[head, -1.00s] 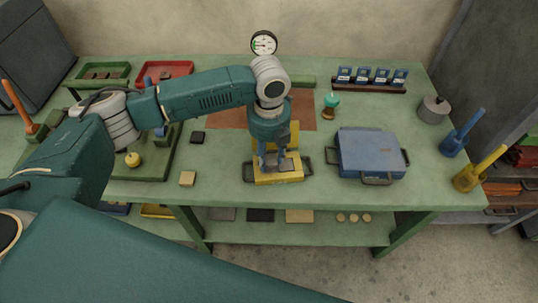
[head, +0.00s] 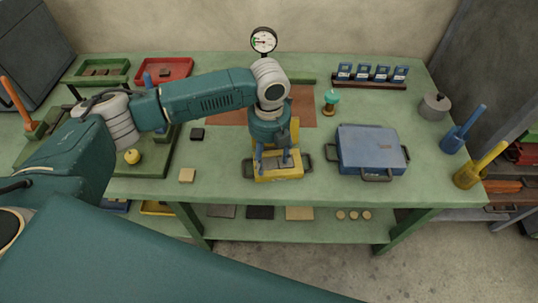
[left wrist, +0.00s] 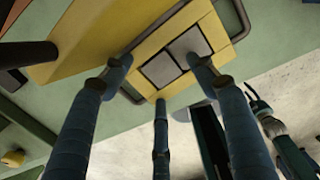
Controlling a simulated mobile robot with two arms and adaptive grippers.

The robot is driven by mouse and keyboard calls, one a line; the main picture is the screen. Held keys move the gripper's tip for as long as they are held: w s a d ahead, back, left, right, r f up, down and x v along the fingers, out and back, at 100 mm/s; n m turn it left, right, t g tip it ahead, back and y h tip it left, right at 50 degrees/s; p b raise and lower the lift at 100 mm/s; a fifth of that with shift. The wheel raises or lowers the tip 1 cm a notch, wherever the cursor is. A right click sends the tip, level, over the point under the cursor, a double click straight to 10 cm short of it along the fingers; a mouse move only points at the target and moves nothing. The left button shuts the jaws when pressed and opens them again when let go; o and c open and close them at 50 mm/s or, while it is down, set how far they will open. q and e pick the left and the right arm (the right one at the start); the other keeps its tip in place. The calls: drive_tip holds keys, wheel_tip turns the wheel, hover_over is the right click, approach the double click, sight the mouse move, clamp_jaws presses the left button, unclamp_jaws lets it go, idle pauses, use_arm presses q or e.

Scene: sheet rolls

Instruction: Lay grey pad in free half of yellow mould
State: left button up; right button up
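The yellow mould (head: 278,179) stands near the front edge of the green table, with its yellow lid (head: 295,131) raised at the back and a dark handle on each side. In the left wrist view, the mould (left wrist: 214,28) shows two grey squares side by side, one in each half: a lighter grey pad (left wrist: 188,46) and a slightly darker grey pad (left wrist: 160,69). My left gripper (head: 274,168) is right above the mould, its fingers spread apart. In the left wrist view the fingers stand around the squares with nothing between them.
A blue closed case (head: 370,148) stands to the right of the mould. A teal-topped stamp (head: 331,98) stands behind. The table between mould and case is clear.

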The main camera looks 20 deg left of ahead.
use_arm(q)
wheel_tip(320, 180, up, 12)
idle(0.6)
drive_tip(key=shift+f, duration=0.1)
idle(0.6)
